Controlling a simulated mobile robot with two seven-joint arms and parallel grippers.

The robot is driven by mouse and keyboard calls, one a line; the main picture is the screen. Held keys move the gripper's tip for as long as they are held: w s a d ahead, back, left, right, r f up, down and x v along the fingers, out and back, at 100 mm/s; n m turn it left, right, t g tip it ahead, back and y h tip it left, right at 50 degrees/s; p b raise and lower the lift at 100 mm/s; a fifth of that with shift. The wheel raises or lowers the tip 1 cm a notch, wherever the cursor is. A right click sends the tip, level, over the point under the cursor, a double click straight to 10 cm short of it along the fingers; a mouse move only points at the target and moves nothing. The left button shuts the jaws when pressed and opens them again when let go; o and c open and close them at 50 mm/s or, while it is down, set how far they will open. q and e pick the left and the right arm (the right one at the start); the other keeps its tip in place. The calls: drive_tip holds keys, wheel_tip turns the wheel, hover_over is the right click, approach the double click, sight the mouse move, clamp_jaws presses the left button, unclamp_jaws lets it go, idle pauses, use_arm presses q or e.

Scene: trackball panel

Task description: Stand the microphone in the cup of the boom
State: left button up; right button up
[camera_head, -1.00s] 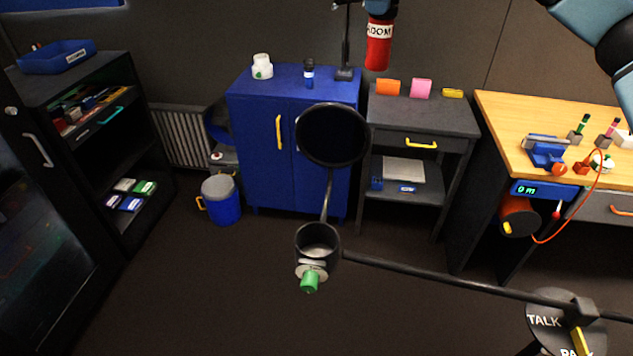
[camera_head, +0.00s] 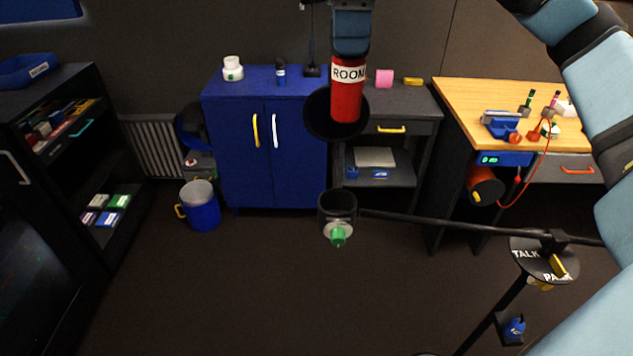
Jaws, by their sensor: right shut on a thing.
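The microphone (camera_head: 346,98) is a red cylinder with a white band reading "ROOM". It hangs upright from my right gripper (camera_head: 350,52), which is shut on its top end. The boom's dark open cup (camera_head: 337,208) is below the microphone, with a clear gap between them in the picture. A grey collar and green knob (camera_head: 338,234) show under the cup. The black boom arm (camera_head: 450,223) runs from the cup to the right. My left gripper is out of view.
A round black disc (camera_head: 319,118) on the boom shows behind the microphone. The boom's stand carries a black "TALK" plate (camera_head: 525,266) at the lower right. A blue cabinet (camera_head: 235,160) and a wooden bench (camera_head: 470,100) stand behind. Open floor lies below the cup.

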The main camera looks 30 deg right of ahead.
sight(343, 120)
drive_tip(key=shift+s+a+f, duration=0.2)
drive_tip(key=shift+a, duration=0.2)
wheel_tip(343, 120, down, 14)
drive_tip(key=shift+d+f, duration=0.1)
drive_tip(key=shift+f, duration=0.15)
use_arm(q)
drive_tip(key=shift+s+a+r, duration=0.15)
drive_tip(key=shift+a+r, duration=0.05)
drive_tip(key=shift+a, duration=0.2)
use_arm(e)
drive_tip(key=shift+f, duration=2.75)
drive_tip(key=shift+f, duration=0.15)
drive_tip(key=o, duration=0.9)
drive_tip(key=shift+f, duration=0.1)
drive_tip(key=o, duration=0.4)
